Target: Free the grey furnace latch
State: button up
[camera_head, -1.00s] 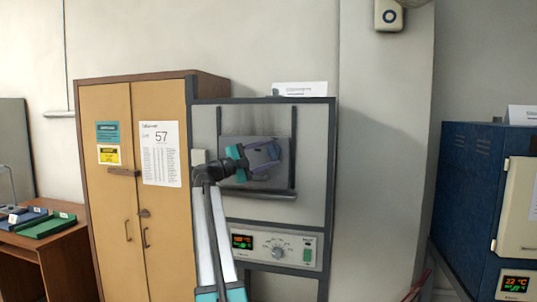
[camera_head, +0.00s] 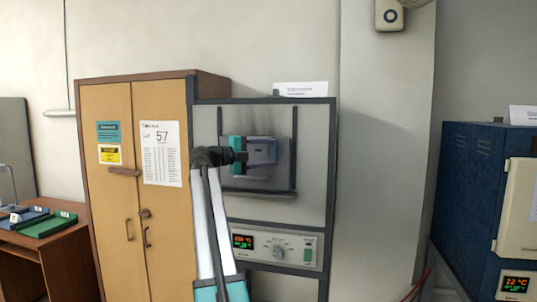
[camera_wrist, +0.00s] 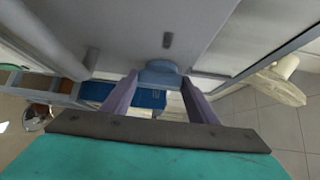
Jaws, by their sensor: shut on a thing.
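The grey furnace (camera_head: 313,150) stands in the middle of the head view, with its door plate (camera_head: 284,178) facing me. My gripper (camera_head: 275,151) is at the front of this door, its purple fingers level and pointing right. In the wrist view my gripper (camera_wrist: 160,80) has its two fingers on either side of a rounded blue-grey piece, the latch (camera_wrist: 160,66), and is shut on it. The fingers hide most of the latch in the head view, so its exact angle cannot be told.
A tan cabinet (camera_head: 110,200) stands directly left of the furnace. The control panel (camera_head: 275,248) is below the door. A blue furnace (camera_head: 470,190) stands at the right, past a wall pillar. A brown desk (camera_head: 60,262) with folders is at far left.

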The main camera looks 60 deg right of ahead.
jog(key=o, duration=1)
jog(key=shift+s, duration=0.1)
jog(key=shift+o, duration=0.2)
jog(key=b+v, duration=0.3)
jog(key=v, duration=1)
jog(key=shift+w+a+b, duration=0.25)
jog(key=shift+a+b, duration=0.05)
jog(key=shift+b, duration=0.05)
jog(key=shift+f, duration=0.1)
